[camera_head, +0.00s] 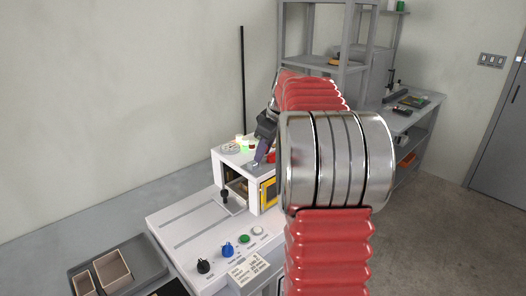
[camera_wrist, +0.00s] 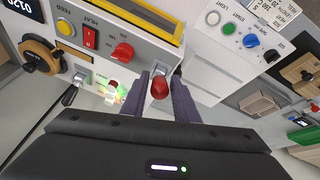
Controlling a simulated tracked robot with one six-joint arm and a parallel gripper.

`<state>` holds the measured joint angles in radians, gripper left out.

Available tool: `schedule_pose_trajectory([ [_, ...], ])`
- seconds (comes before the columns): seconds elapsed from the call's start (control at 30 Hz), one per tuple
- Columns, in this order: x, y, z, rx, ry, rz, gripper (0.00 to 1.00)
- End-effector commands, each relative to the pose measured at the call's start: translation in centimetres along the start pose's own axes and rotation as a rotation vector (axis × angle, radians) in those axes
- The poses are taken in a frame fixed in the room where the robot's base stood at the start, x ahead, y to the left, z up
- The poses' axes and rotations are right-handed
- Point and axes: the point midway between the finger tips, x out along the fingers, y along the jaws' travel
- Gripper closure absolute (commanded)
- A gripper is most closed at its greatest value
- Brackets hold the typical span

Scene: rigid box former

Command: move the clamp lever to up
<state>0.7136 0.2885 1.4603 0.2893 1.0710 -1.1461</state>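A red ball knob (camera_wrist: 159,88) on a short stem, apparently the clamp lever, sits on the machine; I cannot read a label for it. My gripper (camera_wrist: 160,85) has its two purple fingers on either side of the knob, with a small gap showing on each side. The gripper looks open around it. In the head view, my gripper (camera_head: 259,158) is over the top of the white box-shaped machine (camera_head: 232,164), and the knob cannot be told apart there. Which position the lever is in is hard to tell.
A red selector (camera_wrist: 122,52), a red switch (camera_wrist: 91,37) and a yellow button (camera_wrist: 65,27) are close by on the panel. A black-handled lever (camera_wrist: 70,96) is at the left. A grey tray (camera_head: 140,262) holds open boxes at the lower left.

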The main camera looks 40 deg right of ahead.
Motion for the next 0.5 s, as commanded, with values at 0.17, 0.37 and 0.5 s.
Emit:
schedule_pose_trajectory([
  [0.17, -0.03, 0.02, 0.02, 0.000, 0.000, 0.000, 0.86],
  [0.37, -0.04, 0.02, 0.03, 0.001, 0.000, 0.000, 1.00],
  [0.5, -0.04, 0.02, 0.03, 0.001, 0.000, 0.000, 1.00],
])
